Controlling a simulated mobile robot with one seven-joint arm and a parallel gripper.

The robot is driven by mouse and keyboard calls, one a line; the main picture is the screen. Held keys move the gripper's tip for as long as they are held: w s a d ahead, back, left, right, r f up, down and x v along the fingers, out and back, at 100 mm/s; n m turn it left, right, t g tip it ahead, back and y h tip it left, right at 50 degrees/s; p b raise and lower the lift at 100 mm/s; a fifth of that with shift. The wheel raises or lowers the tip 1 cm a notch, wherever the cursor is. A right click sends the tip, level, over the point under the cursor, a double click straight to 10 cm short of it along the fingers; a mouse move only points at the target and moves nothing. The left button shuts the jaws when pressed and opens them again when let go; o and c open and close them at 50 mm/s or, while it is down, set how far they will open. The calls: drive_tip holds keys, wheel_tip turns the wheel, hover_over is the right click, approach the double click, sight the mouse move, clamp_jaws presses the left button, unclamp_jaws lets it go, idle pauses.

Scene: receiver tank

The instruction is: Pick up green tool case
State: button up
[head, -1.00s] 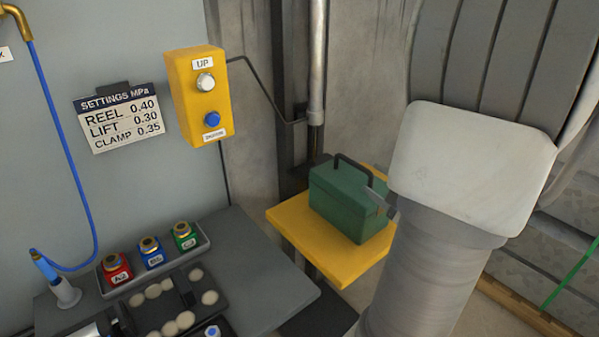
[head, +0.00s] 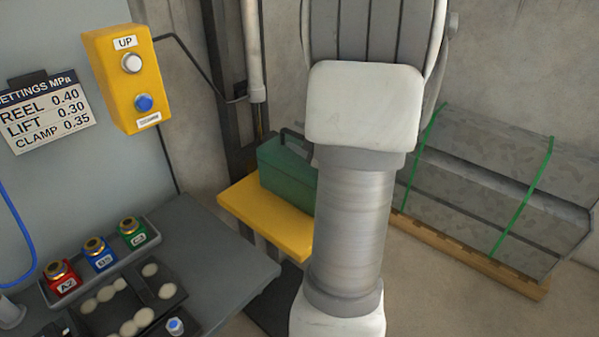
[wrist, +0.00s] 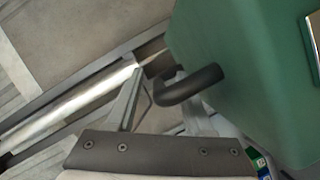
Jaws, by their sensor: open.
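The green tool case (head: 282,178) stands upright on a yellow shelf (head: 265,222) in the head view. Its dark handle is on top, and my arm hides its right part. In the wrist view the case's green body (wrist: 240,75) fills the upper right, and its black handle (wrist: 192,84) curves out towards my gripper (wrist: 166,90). My gripper is open, with its fingers close around the handle's bend. The right finger is partly hidden behind the handle and case. I cannot tell whether either finger touches the handle.
A yellow control box (head: 127,80) hangs left of the case. A grey bench (head: 225,255) with coloured fittings and a dark tray is in front at left. A vertical pipe (head: 254,50) stands behind the shelf.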

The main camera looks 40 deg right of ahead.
clamp_jaws()
idle(1.1)
drive_tip(key=shift+r, duration=0.2)
